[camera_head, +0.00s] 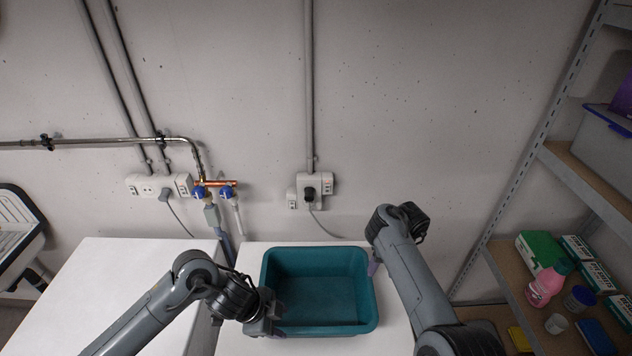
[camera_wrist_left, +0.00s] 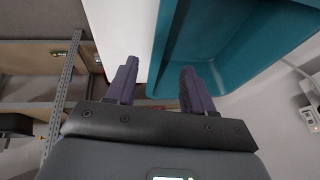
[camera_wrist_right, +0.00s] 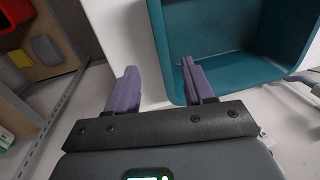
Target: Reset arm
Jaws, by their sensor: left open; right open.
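A teal rectangular bin (camera_head: 322,251) stands upright and empty on a white machine top. My left gripper (camera_head: 272,326) is at the bin's front left corner. In the left wrist view its purple fingers (camera_wrist_left: 158,82) are apart, and the bin's rim (camera_wrist_left: 158,50) shows between them. My right gripper (camera_head: 374,266) is at the bin's right side. In the right wrist view its fingers (camera_wrist_right: 158,75) are also apart, with the bin wall (camera_wrist_right: 162,50) between them. I cannot tell whether either gripper touches the bin. My right forearm partly hides the right gripper.
A second white machine top (camera_head: 110,280) on the left is clear apart from my left arm over it. Metal shelving (camera_head: 535,155) on the right holds a pink bottle (camera_head: 548,283), boxes and a grey crate (camera_head: 606,150). Pipes and sockets line the back wall.

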